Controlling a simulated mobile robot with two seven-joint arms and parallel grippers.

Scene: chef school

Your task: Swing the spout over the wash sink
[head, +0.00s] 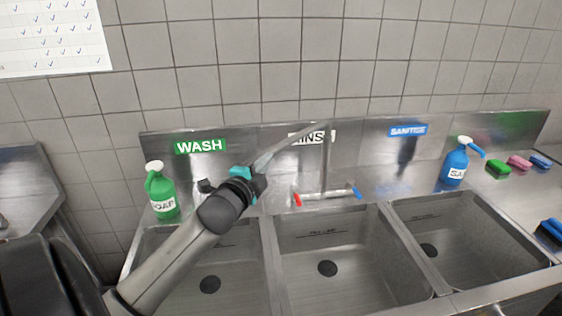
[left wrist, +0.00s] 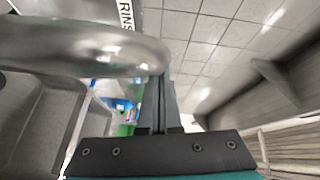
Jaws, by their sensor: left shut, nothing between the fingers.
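The metal spout (head: 290,141) runs from the top of the upright pipe (head: 325,160), behind the rinse sink, down to the left toward the wash sink (head: 180,290). Its far end shows beside my left gripper (head: 258,180) in the head view; whether its tip is hidden there I cannot tell. My left gripper is shut and empty. In the left wrist view its closed fingers (left wrist: 160,105) stand close against the round grey tube of the spout (left wrist: 85,50); I cannot tell if they touch. My right gripper is not in view.
The rinse sink (head: 285,290) and the sanitise sink (head: 400,225) lie to the right. Red (head: 297,199) and blue (head: 357,192) tap handles flank the pipe.

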